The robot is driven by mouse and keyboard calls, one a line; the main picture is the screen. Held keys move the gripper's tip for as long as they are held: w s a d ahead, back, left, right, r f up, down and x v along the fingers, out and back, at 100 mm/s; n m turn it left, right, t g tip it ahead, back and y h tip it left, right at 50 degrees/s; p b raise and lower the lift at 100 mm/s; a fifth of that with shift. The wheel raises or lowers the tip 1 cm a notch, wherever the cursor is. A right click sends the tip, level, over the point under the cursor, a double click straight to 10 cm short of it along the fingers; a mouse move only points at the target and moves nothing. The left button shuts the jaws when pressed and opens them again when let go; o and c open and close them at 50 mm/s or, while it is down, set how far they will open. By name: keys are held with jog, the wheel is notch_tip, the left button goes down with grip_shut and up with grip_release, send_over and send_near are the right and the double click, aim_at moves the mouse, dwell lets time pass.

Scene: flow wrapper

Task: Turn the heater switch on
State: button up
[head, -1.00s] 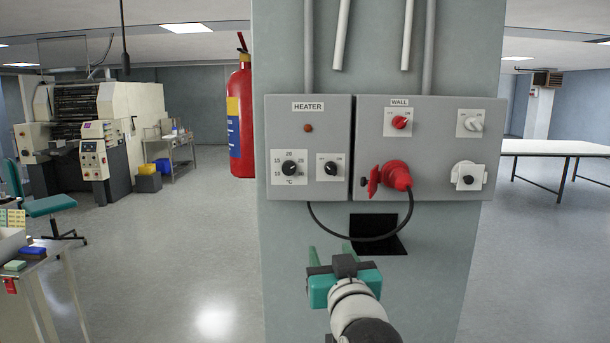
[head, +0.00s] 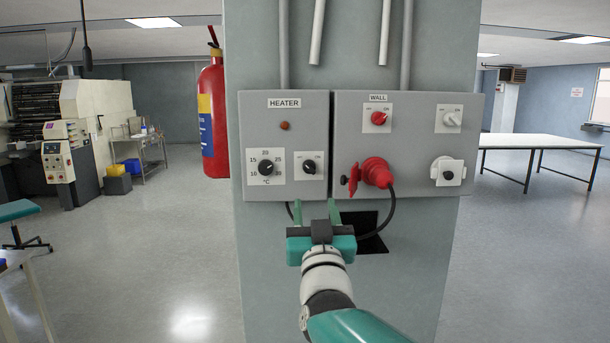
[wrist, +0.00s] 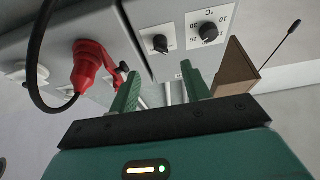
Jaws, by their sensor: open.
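The heater switch (head: 310,168) is a small black rotary knob on a white plate, at the lower right of the grey HEATER box (head: 300,194). Its marks are too small to read surely. The dull reddish lamp (head: 284,126) above looks unlit. My gripper (head: 316,208) is open and empty, with its green fingers pointing at the panel just below the heater box, apart from the switch in the picture. In the wrist view, tilted and upside down, the switch (wrist: 160,44) shows beyond the gap between the fingers (wrist: 161,82).
The temperature dial (head: 266,168) sits left of the switch. To the right, the WALL box (head: 345,120) carries a red knob (head: 379,118) and a red plug (head: 376,172) whose black cable (head: 388,218) loops near my gripper. A fire extinguisher (head: 213,120) hangs at the left.

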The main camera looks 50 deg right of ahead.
aim_at(307, 169)
jog(key=x, duration=1.1)
jog(key=c, duration=1)
jog(key=shift+m, duration=0.4)
jog(key=m+g+h, duration=0.1)
jog(key=m, duration=0.2)
jog(key=m+g, duration=0.2)
jog(key=m, duration=0.1)
jog(key=shift+w+a+h, duration=0.2)
jog(key=shift+h, duration=0.2)
jog(key=m+g, duration=0.2)
jog(key=m, duration=0.3)
jog(key=shift+w+a+r, duration=0.1)
jog(key=shift+r, duration=0.05)
jog(key=m+g, duration=0.1)
jog(key=m, duration=0.2)
jog(key=m+g, duration=0.2)
jog(key=m, duration=0.1)
jog(key=shift+w+a+r+m, duration=0.1)
jog(key=shift+r+m, duration=0.1)
jog(key=shift+m, duration=0.1)
jog(key=m, duration=0.2)
jog(key=m+g+y, duration=0.1)
jog(key=m, duration=0.1)
jog(key=shift+r+y, duration=0.15)
jog(key=shift+y, duration=0.15)
